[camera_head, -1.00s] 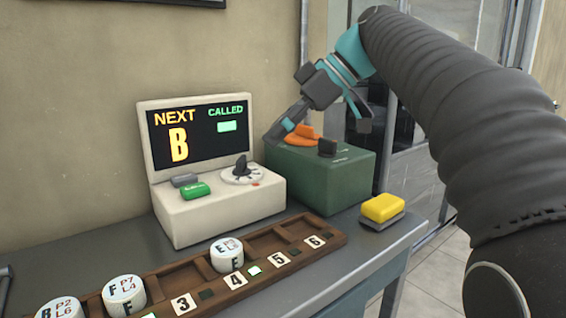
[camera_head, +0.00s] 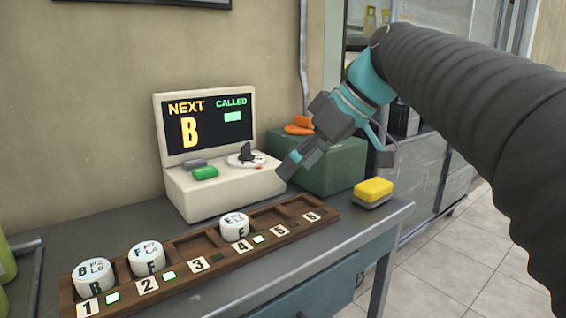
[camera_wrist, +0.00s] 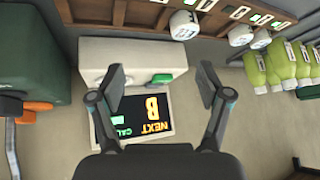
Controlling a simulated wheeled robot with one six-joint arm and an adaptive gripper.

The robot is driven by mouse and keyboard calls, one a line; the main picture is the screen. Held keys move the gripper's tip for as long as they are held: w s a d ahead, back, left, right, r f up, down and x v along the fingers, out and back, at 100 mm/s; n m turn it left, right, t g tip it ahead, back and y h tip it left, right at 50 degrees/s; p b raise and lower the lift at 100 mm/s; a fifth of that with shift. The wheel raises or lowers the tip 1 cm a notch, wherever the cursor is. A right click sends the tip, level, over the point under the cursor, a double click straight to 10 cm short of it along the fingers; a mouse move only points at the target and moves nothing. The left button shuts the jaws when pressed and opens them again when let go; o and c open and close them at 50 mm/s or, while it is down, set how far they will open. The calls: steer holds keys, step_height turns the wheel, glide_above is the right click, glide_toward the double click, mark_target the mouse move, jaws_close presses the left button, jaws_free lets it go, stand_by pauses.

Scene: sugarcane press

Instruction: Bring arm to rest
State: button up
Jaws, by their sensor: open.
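My gripper (camera_head: 338,160) is open and empty. In the head view it hangs in the air at the right of the cream console, in front of the green box. In the wrist view its two fingers (camera_wrist: 165,88) stand wide apart with the console between and beyond them. The console (camera_head: 225,193) has a screen (camera_head: 207,124) reading NEXT B and CALLED with a lit green patch. A green button (camera_head: 205,172), a grey button and a dial (camera_head: 246,160) sit on its top. My arm reaches in from the right side of the head view.
A wooden rack (camera_head: 190,283) with numbered slots holds white cylinders in slots 1, 2 and 4. A yellow block (camera_head: 373,189) sits at the table's right edge. The green box (camera_head: 335,168) carries an orange item (camera_head: 299,127). Green bottles (camera_wrist: 280,65) stand beyond the rack's end. Floor is free at right.

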steer(key=s+d+f+m+t+h, duration=0.1)
steer(key=s+d+f+m+h, duration=0.1)
steer(key=f, duration=0.6)
steer(key=s+d+f+m+t+h, duration=0.1)
steer(key=s+d+f+m+h, duration=0.1)
steer(key=s+d+f+m, duration=0.3)
steer(key=s+d+f+m+h, duration=0.2)
steer(key=s+d+f+m, duration=0.2)
steer(key=s+f, duration=0.6)
step_height(320, 180, down, 2)
steer(key=shift+s+d+f+t+h, duration=0.15)
steer(key=shift+d+t+h, duration=0.25)
steer(key=shift+d, duration=0.55)
